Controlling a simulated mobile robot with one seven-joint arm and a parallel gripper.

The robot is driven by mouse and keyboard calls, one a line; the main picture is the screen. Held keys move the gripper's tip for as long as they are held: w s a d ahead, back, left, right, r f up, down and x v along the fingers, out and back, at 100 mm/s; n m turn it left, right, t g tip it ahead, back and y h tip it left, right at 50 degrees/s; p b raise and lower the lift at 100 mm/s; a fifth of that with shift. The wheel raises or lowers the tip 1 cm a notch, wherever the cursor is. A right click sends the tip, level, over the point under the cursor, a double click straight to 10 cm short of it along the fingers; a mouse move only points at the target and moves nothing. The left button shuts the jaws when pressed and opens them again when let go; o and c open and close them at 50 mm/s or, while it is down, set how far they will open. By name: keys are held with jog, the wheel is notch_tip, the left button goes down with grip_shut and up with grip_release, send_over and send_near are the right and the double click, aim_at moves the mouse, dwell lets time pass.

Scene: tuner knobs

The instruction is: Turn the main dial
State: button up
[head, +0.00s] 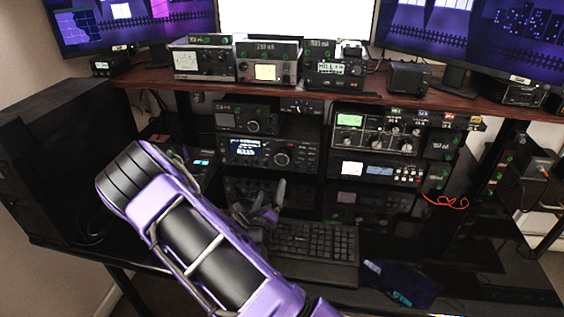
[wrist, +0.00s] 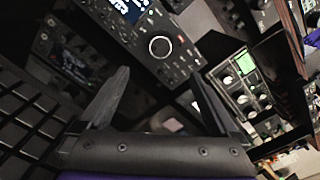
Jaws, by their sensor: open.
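The main dial (head: 282,158) is a round knob with a pale ring on the black radio (head: 228,150) with a lit blue-white display, in the middle of the lower rack. In the wrist view the dial (wrist: 159,47) shows clearly above the gap between my fingers, beside the display (wrist: 130,9). My gripper (head: 260,197) is open and empty, in front of and below the radio, just above the back of the keyboard. In the wrist view its two fingers (wrist: 160,78) point toward the radio. They stand apart from the dial, and nothing is between them.
A black keyboard (head: 318,242) lies on the desk below my gripper. Other radios with knobs stand close by, including one above (head: 250,122) and one with a green display (head: 378,136) at the right. A wooden shelf (head: 215,90) holds several devices overhead.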

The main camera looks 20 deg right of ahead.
aim_at(282, 159)
jog(key=b+x, duration=0.1)
jog(key=x, duration=1.4)
jog(key=shift+w+d, duration=0.2)
jog(key=shift+d, duration=0.1)
jog(key=c, duration=1.4)
jog(key=shift+r+m, duration=0.1)
jog(key=shift+m, duration=0.3)
jog(key=m+p, duration=0.1)
jog(key=m, duration=0.3)
jog(key=m+b, duration=0.1)
jog(key=m, duration=0.6)
jog(key=shift+s+d, duration=0.1)
